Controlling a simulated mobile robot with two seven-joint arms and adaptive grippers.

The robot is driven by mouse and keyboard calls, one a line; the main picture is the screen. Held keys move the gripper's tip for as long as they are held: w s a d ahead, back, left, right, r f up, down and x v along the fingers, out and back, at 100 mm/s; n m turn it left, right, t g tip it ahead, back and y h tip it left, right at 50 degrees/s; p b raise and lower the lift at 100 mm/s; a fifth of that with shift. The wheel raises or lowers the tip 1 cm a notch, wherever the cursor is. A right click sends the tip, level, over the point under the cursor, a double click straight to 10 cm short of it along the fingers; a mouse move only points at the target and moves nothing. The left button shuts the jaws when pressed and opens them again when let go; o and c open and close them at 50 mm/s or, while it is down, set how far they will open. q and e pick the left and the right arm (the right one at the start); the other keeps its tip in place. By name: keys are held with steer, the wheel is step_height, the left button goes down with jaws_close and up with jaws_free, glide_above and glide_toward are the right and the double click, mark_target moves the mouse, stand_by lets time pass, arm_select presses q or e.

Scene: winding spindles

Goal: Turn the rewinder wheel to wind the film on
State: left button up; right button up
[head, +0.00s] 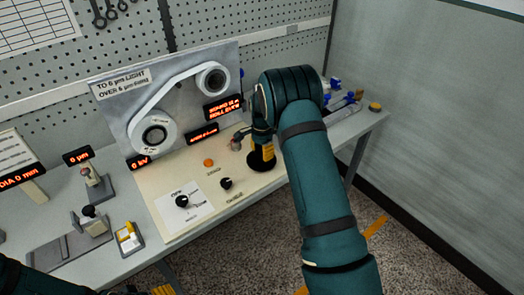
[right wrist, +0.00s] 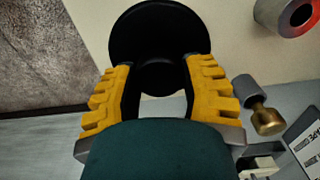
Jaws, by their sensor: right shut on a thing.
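A black round wheel, which looks like the rewinder wheel (head: 262,165), sits on the right part of the cream console top. It also fills the top middle of the right wrist view (right wrist: 158,30). My right gripper (head: 262,150) reaches down over it and is shut on it, with one yellow finger on each side of its stem in the right wrist view (right wrist: 158,80). The white film (head: 178,88) runs between two reels on the grey upright panel. The grip itself is mostly hidden in the head view. Of my left gripper (head: 162,290), only a yellow sliver shows at the bottom edge.
The console (head: 212,183) carries an orange button (head: 208,162) and black knobs (head: 182,201). Small red displays sit around the panel. A small stand (head: 90,212) and a yellow-white box (head: 129,238) are to the left. Blue-tipped tools lie at the right, near the table edge.

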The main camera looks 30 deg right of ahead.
stand_by(0.4)
steer(key=o, duration=1.2)
step_height(320, 180, up, 12)
